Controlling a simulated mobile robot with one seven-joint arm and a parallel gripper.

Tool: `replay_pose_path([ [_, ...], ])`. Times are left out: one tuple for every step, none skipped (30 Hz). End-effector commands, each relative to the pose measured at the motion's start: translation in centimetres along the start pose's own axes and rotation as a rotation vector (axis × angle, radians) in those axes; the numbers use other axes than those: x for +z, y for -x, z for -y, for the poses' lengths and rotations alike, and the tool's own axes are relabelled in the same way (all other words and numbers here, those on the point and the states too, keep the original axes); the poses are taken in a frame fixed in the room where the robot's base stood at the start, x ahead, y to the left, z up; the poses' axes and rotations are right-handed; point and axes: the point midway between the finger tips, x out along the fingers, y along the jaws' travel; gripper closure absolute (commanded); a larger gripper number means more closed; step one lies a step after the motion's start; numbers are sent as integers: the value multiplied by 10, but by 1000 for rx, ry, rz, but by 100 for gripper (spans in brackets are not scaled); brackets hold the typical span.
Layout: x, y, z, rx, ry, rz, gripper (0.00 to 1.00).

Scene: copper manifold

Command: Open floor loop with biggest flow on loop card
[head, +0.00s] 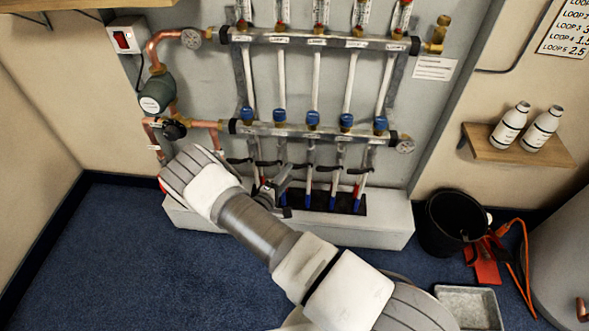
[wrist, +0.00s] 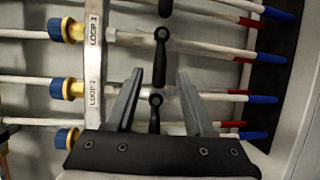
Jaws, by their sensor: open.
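The loop card (head: 568,30) hangs at the top right of the head view and is cut off by the frame; loop 5 reads 2.5, other values are partly cut or small. Several floor loops drop from the lower manifold bar (head: 320,133), each with a black lever, such as the far right one (head: 360,171). My gripper (head: 281,190) is low at the left-middle loops. In the wrist view my gripper (wrist: 159,76) is open, its fingers either side of a black lever (wrist: 155,112) near the label reading LOOP 2 (wrist: 93,92). Contact cannot be told.
Blue caps (head: 312,119) line the lower bar. Neighbouring pipes and another lever (wrist: 161,48) lie close to my fingertips. A white plinth (head: 370,235) is below. A black bucket (head: 440,245), a metal tray (head: 468,308) and a bottle shelf (head: 535,153) are at right.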

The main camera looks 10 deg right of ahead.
Motion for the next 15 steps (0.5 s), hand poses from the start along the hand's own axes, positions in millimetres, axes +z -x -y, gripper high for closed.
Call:
replay_pose_path([
  [1, -11, 2, 2, -2, 4, 47],
  [0, -17, 2, 2, -1, 3, 47],
  [1, -23, 2, 1, -1, 3, 47],
  [1, -28, 2, 1, -1, 3, 47],
  [0, -32, 2, 0, -1, 2, 47],
  [0, -36, 2, 1, -1, 2, 47],
  [0, -40, 1, 1, 0, 1, 47],
  [0, -43, 1, 1, 0, 2, 47],
  [0, -46, 1, 1, 0, 2, 47],
  [0, -47, 1, 1, 0, 1, 47],
  [0, -49, 0, 1, 0, 1, 47],
  [0, -50, 0, 0, 0, 1, 47],
  [0, -51, 0, 0, 0, 1, 47],
  [0, -51, 0, 0, 0, 0, 47],
  [0, -51, 0, 0, 0, 0, 47],
])
